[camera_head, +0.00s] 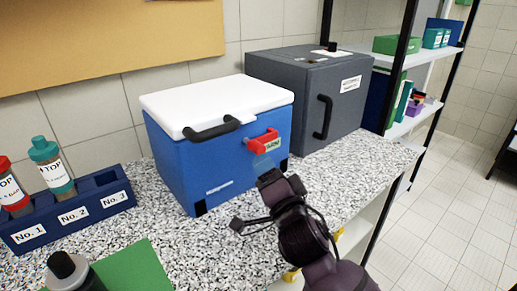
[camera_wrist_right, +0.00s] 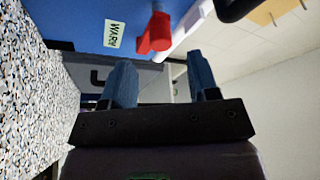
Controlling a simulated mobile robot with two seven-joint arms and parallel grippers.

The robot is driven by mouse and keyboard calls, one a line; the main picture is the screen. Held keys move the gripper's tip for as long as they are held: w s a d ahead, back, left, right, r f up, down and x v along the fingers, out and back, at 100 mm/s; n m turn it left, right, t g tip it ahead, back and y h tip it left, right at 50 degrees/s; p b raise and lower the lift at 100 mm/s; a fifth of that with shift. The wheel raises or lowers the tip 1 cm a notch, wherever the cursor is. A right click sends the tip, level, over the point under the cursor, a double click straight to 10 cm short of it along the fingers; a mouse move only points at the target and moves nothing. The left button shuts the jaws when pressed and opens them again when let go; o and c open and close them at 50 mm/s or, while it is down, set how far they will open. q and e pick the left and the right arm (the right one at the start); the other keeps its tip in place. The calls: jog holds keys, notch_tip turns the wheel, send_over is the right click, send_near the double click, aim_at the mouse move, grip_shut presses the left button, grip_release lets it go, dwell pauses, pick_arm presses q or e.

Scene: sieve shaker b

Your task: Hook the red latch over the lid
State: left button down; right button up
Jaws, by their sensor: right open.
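The red latch (camera_head: 262,141) sits on the front face of the blue cooler box (camera_head: 215,165), toward its right end. It sticks outward, below the edge of the white lid (camera_head: 215,100), which lies closed on the box. My right gripper (camera_head: 263,164) is just below and in front of the latch. In the right wrist view, its two blue fingers (camera_wrist_right: 162,78) are apart with nothing between them. The red latch (camera_wrist_right: 154,34) shows beyond the fingertips there, apart from them. My left gripper is not in view.
A black handle (camera_head: 212,129) is at the lid's front edge, left of the latch. A grey cabinet (camera_head: 308,95) stands behind to the right. A blue rack (camera_head: 68,212) with bottles and a green mat (camera_head: 125,268) are at left. Speckled counter (camera_head: 190,250) is clear in front.

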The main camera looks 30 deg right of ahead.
aim_at(258, 149)
jog(key=shift+x, duration=3.4)
